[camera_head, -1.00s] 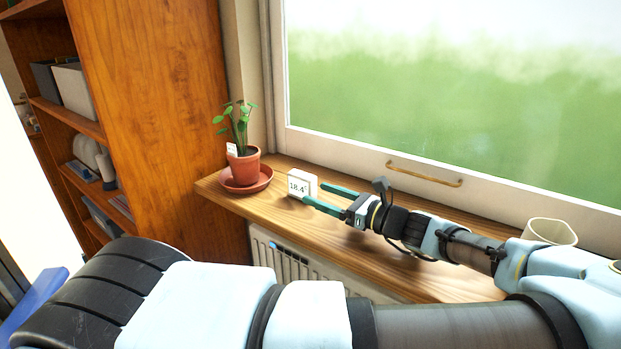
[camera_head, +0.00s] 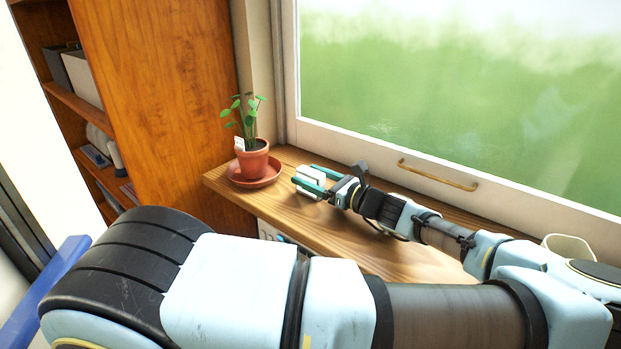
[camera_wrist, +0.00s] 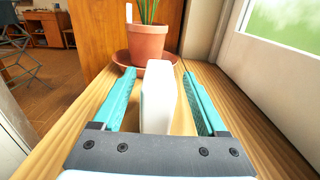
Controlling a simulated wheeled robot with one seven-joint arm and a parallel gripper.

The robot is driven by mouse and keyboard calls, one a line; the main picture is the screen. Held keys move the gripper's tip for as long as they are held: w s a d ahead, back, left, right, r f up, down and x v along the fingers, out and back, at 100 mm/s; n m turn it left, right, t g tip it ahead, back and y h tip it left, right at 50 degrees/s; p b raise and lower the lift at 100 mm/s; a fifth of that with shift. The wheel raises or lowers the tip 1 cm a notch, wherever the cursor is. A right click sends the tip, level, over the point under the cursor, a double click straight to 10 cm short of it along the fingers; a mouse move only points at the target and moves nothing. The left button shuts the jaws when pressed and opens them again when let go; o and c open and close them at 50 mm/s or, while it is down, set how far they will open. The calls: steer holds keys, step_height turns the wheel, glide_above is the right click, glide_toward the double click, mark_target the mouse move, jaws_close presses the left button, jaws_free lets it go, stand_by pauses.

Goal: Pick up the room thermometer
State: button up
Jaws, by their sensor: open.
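The room thermometer (camera_head: 311,181) is a small white block standing on the wooden windowsill. In the wrist view the white thermometer (camera_wrist: 158,98) stands upright between my gripper's two teal fingers, with a gap visible on each side. My gripper (camera_head: 309,180) is open around it, low over the sill. In the wrist view the fingertips (camera_wrist: 158,72) reach along both sides of the block, and one finger partly covers it in the head view. Its display face is not readable now.
A potted plant (camera_head: 252,160) on a terracotta saucer (camera_head: 236,180) stands just beyond the thermometer. The window frame (camera_head: 350,145) with its handle (camera_head: 437,175) runs along the right. A white cup (camera_head: 568,246) stands farther right on the sill (camera_head: 300,226). A wooden bookcase (camera_head: 160,90) is at left.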

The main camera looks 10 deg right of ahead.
mark_target(301, 173)
steer(key=shift+p+x, duration=0.5)
steer(key=shift+x, duration=1.05)
steer(key=shift+s, duration=0.1)
jaws_close()
